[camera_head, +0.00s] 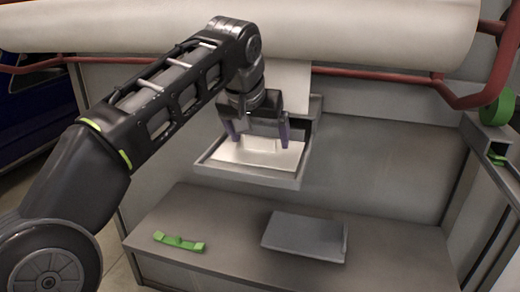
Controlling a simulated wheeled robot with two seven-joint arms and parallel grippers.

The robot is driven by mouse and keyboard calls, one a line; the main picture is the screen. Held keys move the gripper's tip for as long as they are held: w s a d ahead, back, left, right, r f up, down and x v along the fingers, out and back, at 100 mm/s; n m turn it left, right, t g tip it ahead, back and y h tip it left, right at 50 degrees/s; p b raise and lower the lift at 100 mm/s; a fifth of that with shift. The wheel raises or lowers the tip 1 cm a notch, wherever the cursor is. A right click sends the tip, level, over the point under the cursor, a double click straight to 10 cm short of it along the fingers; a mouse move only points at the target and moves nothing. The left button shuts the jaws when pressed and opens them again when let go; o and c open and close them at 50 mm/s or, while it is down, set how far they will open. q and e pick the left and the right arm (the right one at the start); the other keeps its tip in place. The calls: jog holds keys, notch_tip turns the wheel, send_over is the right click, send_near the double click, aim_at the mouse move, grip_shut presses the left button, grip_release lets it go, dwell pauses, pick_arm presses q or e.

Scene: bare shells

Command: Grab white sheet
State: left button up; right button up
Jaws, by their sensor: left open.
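A white sheet (270,158) lies in a shallow grey tray (240,178) that sticks out from the wall in the middle of the head view. My left gripper (258,140) points down over the sheet with its two fingers apart, one toward each side. The gap between the fingertips looks empty. I cannot tell whether the fingertips touch the sheet. The gripper and wrist hide the sheet's back part. My right gripper is not in view.
A grey bench (200,207) below holds a green handle-like piece (180,242) and a grey slab (303,235). A big white roll (380,32) and red pipes (400,77) run above the tray. A green wheel (497,108) is at right.

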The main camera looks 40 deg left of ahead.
aim_at(258, 153)
pick_arm(q)
jog(key=c, duration=1.4)
jog(key=shift+r, duration=0.15)
jog(key=shift+c, duration=0.2)
jog(key=shift+r, duration=0.85)
jog(key=shift+r+p, duration=0.75)
jog(key=shift+s+d+r, duration=0.1)
jog(key=shift+s+r, duration=0.05)
jog(key=shift+s, duration=0.15)
jog(key=s+d+p, duration=0.1)
jog(key=s+d, duration=0.1)
jog(key=s, duration=0.6)
jog(key=s+d+p, duration=0.1)
jog(key=s+d, duration=0.2)
jog(key=s, duration=0.5)
jog(key=shift+s+d+p, duration=0.2)
jog(key=shift+d+p, duration=0.15)
